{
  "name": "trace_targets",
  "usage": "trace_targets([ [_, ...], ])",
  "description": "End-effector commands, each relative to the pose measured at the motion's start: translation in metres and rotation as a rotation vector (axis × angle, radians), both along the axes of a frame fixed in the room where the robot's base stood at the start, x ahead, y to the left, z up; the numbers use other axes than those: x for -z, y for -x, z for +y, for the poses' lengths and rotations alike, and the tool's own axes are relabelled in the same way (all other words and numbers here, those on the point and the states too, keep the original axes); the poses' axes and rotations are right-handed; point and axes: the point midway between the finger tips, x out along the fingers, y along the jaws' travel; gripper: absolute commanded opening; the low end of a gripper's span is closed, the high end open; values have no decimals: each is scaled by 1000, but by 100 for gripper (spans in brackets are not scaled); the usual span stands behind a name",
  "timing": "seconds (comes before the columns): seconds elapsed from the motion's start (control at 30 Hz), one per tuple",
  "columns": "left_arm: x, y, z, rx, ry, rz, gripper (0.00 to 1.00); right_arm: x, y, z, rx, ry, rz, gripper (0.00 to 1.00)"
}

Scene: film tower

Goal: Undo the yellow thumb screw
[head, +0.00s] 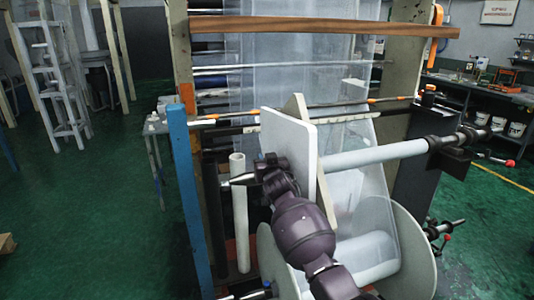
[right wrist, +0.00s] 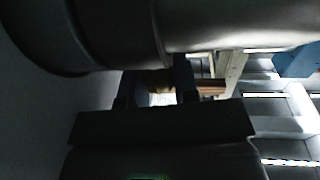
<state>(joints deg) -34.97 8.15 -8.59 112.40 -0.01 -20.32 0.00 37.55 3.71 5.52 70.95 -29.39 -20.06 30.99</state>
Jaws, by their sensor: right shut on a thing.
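My right arm comes up from the bottom of the head view, and its gripper (head: 262,174) is in front of a white panel (head: 290,142), by a shiny metal shaft end (head: 238,180). In the dark right wrist view, its two fingers (right wrist: 158,88) are shut on a small brownish-yellow thing (right wrist: 158,79), which looks like the yellow thumb screw. It sits just below a large grey round metal part (right wrist: 110,30). The screw is hidden in the head view, and its threads do not show. My left gripper is in neither view.
A white roller (head: 375,155) runs right from the panel. A blue post (head: 181,160) and an upright white tube (head: 240,215) are to the left. Green floor (head: 90,220) is open at the far left.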

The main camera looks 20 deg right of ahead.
Motion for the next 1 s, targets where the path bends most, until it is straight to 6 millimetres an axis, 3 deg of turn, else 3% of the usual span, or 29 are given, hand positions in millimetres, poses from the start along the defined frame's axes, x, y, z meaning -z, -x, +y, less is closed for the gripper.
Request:
trace_targets([
  [0.43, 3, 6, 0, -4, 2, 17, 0, -3, 0, 0, -17, 0, -8, 5],
  [0.47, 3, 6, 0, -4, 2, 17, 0, -3, 0, 0, -17, 0, -8, 33],
  [0.6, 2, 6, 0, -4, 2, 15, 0, -2, 0, 0, -16, 0, -6, 52],
  [1.0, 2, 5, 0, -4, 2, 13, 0, 0, 5, 0, -15, 0, -3, 52],
])
